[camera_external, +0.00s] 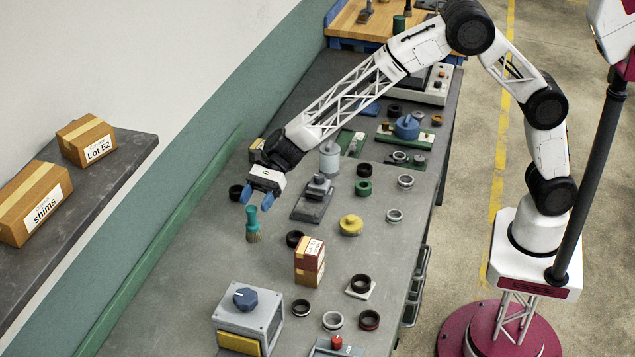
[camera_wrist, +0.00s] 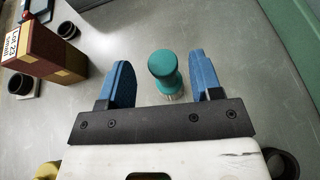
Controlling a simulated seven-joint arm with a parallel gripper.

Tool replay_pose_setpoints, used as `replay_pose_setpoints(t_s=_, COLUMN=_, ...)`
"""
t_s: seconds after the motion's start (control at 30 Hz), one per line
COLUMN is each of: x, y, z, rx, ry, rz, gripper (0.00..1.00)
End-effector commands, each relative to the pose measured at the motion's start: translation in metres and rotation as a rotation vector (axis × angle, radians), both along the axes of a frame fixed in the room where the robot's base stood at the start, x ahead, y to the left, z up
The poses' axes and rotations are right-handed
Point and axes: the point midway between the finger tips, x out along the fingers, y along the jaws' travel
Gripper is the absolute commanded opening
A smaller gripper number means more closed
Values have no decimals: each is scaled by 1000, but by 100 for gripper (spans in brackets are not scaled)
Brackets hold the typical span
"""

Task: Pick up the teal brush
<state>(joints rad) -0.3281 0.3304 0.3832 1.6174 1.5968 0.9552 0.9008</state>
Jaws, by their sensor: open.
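The teal brush (camera_external: 252,222) stands upright on the grey workbench, handle up and brown bristles down. In the wrist view its round teal top (camera_wrist: 163,64) shows between the two blue fingers, closer to the right finger. My gripper (camera_external: 260,198) is open and empty, just above and beside the brush in the external view. In the wrist view my gripper (camera_wrist: 163,82) has a finger on each side of the brush, with a gap on both sides. I cannot tell how far the fingertips are above the bench.
A brown and red box (camera_external: 309,262) stands right of the brush, near a black ring (camera_external: 294,239). A grey device with a knob (camera_external: 248,315) stands in front. A grey fixture (camera_external: 315,198) and a yellow part (camera_external: 351,224) lie to the right. Bench left of the brush is clear.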

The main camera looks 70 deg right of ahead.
Motion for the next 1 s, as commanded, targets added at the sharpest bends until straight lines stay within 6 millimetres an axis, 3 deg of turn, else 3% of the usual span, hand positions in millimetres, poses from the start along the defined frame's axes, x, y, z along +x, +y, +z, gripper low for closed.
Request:
replay_pose_setpoints(t_s=0.43, x=7, y=38, z=-20, rx=-1, ry=1, rz=0, gripper=59)
replay_pose_setpoints(t_s=1.0, x=8, y=40, z=-20, rx=-1, ry=0, rz=-2, gripper=59)
